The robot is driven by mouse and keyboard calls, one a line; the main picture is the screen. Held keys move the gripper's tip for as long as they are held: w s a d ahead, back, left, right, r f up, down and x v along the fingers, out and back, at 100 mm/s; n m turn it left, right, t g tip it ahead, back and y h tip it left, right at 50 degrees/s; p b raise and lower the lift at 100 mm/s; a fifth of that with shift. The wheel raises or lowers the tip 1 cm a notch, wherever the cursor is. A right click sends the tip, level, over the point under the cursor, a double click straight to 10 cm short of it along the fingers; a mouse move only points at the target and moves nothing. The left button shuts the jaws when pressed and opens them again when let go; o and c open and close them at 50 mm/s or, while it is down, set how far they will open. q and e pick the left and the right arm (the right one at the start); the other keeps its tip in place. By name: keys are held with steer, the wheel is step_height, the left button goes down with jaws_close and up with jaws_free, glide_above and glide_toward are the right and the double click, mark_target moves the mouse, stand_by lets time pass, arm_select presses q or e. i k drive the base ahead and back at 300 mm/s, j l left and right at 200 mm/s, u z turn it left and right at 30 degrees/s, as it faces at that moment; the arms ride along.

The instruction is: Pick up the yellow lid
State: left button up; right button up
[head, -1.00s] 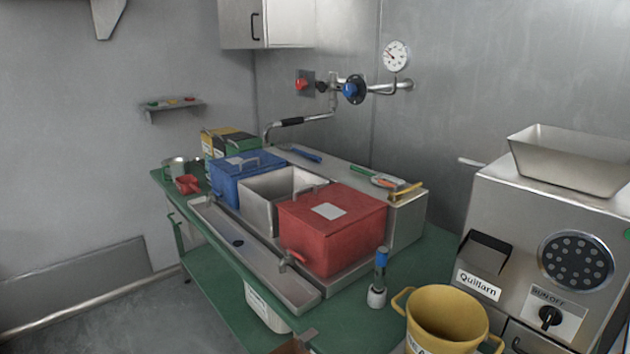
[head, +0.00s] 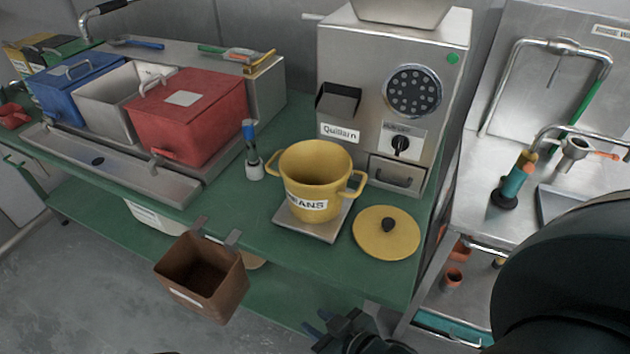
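The yellow lid (head: 372,241) lies flat on the green counter, right of the yellow pot. It is round with a dark knob (head: 388,224) on top. The yellow pot (head: 312,168) is open, has two handles and a label ending in "EANS", and stands on a small metal plate (head: 292,218). My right gripper (head: 318,328) is low in the picture, below the lid and apart from it. Its dark fingers point left, and they look spread with nothing between them. My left gripper is not in view.
The grinder (head: 350,60) labelled "Quillarn" stands behind the pot and lid. A brown bin (head: 205,300) hangs at the counter's front edge. Red (head: 200,125) and blue (head: 75,90) containers stand at left. A metal sink unit (head: 480,190) is at right.

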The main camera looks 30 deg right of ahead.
mark_target(384, 232)
steer(key=l+z, duration=0.15)
steer(key=z, duration=0.25)
steer(key=l+z, duration=0.15)
steer(key=z, duration=0.2)
steer(key=l+z, duration=0.1)
steer(key=z, duration=0.3)
steer(key=i, duration=0.05)
